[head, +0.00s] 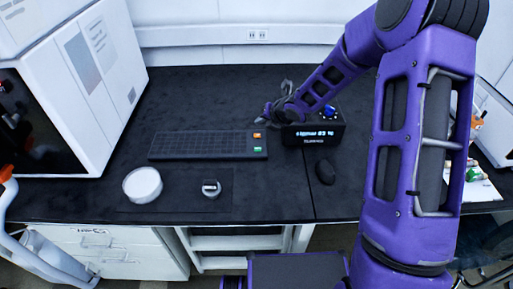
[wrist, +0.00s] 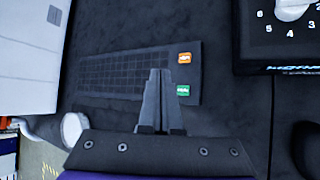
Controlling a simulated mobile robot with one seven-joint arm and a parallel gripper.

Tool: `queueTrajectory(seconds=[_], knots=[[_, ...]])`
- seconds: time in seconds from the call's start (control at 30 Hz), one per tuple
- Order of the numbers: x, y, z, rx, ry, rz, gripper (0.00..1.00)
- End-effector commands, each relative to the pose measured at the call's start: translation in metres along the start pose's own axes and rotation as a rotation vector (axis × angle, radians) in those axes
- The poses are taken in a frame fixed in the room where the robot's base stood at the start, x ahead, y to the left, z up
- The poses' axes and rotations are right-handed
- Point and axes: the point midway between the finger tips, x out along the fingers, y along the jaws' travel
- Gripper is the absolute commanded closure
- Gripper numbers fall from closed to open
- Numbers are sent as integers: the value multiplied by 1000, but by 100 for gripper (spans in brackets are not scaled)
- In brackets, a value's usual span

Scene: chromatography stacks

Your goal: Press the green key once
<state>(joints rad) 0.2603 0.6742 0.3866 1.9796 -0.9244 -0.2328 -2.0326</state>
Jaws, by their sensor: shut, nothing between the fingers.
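The green key (head: 258,149) is a small bright block at the near right corner of a flat dark keyboard (head: 200,146). In the wrist view the green key (wrist: 183,90) lies just right of my fingers, with the orange key (wrist: 184,58) farther up. My gripper (wrist: 159,73) is shut and empty, its fingers together over the keyboard's right part as seen in the wrist view. In the head view my gripper (head: 264,121) is beside the orange key (head: 257,135), beyond the green one. I cannot tell its exact height.
A black device with a lit display (head: 318,134) stands right of the keyboard. A dark mouse-like object (head: 325,172) lies in front of it. A white round dish (head: 142,184) and a small round item (head: 211,188) are nearer the front edge. A white instrument (head: 95,85) stands left.

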Motion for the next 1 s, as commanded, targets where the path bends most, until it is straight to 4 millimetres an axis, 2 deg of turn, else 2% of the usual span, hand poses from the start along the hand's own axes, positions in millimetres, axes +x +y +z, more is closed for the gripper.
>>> queueTrajectory(seconds=[0.13, 0.63, 1.0], knots=[[1, 2, -7, 4, 10, 30, 100], [4, 1, -10, 3, 11, 33, 100], [33, -19, -31, 5, 11, 32, 100]])
